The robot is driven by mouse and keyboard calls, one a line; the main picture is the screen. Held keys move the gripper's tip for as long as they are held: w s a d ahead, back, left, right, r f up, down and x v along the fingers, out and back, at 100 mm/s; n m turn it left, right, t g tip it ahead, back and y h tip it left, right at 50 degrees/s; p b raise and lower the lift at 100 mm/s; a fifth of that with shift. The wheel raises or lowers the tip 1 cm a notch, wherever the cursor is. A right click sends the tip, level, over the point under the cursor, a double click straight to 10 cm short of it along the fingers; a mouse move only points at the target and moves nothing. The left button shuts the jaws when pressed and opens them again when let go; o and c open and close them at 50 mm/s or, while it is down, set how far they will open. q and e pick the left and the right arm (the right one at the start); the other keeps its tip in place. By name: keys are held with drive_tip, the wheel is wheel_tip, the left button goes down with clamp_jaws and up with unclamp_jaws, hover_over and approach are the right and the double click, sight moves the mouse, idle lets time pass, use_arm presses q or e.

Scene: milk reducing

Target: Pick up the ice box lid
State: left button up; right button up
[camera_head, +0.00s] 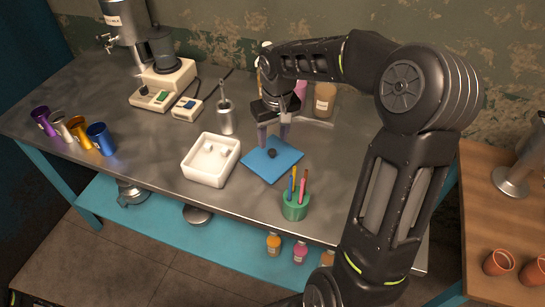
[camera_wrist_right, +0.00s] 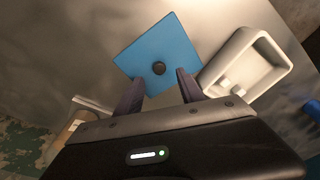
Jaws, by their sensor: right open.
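The ice box lid (camera_head: 265,168) is a flat blue square with a dark round knob (camera_head: 272,153). It lies on the metal table to the right of the white ice box (camera_head: 190,172), which is uncovered with small pale pieces inside. My right gripper (camera_head: 273,135) is open above the lid's far side, apart from the knob. In the right wrist view the lid (camera_wrist_right: 148,42) and its knob (camera_wrist_right: 159,68) are just beyond the open fingertips (camera_wrist_right: 168,75), and the ice box (camera_wrist_right: 212,78) is to the right. My left gripper is not in view.
A green holder (camera_head: 296,209) with pens stands near the front edge, right of the lid. A metal cup (camera_head: 226,122) with a tool stands behind the ice box. A beige machine (camera_head: 165,78) and coloured cups (camera_head: 100,138) are at left. A jar (camera_head: 324,100) stands behind my gripper.

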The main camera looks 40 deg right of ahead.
sight(272, 151)
drive_tip(key=shift+f, duration=0.15)
drive_tip(key=f, duration=0.1)
drive_tip(key=f+p, duration=0.1)
drive_tip(key=f, duration=0.3)
drive_tip(key=shift+w+d, duration=0.1)
drive_tip(key=shift+w, duration=0.15)
clamp_jaws()
idle(0.6)
